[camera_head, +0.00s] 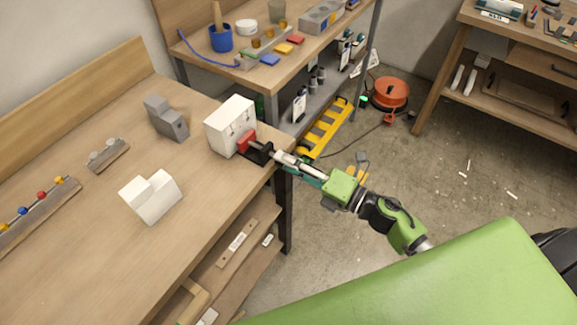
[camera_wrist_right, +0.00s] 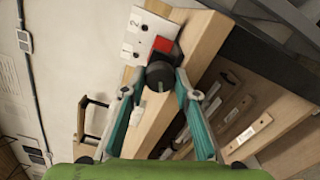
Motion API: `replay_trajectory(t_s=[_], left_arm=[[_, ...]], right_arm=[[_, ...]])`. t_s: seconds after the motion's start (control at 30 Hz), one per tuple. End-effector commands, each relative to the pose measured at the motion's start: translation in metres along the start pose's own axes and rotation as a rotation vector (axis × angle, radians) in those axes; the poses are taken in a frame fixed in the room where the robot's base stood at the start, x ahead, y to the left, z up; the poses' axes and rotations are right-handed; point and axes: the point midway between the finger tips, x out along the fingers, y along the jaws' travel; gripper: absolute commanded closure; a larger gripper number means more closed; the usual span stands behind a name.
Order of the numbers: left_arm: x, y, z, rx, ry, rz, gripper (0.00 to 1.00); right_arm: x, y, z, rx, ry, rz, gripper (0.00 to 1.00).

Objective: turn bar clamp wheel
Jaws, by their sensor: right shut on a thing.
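The clamp stands at the right edge of the wooden workbench, with a white block (camera_head: 230,123), a red part (camera_head: 246,141) and a black wheel (camera_head: 262,154) facing my arm. In the right wrist view the black wheel (camera_wrist_right: 160,74) sits between my fingertips, below the red part (camera_wrist_right: 164,45) and the white block (camera_wrist_right: 148,30) marked 1 and 2. My right gripper (camera_head: 276,157) reaches in from the right and is shut on the wheel; its fingertips also show in the wrist view (camera_wrist_right: 159,84). The wheel's far side is hidden. My left gripper is not in view.
A grey block (camera_head: 166,118), a white notched block (camera_head: 151,196) and a rack with coloured knobs (camera_head: 38,212) stand on the workbench (camera_head: 110,260). A second bench with a blue cup (camera_head: 221,38) is behind. An orange cable reel (camera_head: 390,93) lies on the floor.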

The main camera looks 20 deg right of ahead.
Motion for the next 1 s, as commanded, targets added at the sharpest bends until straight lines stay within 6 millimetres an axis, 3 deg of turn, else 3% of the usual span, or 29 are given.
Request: replay_trajectory(t_s=[0.5, 1.0], left_arm=[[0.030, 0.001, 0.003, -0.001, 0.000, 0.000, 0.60], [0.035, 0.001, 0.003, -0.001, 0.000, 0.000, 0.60]], right_arm=[[-0.001, -0.004, -0.002, -0.380, 0.003, -0.001, 0.93], [-0.001, -0.003, -0.001, -0.473, 0.003, -0.002, 0.93]])
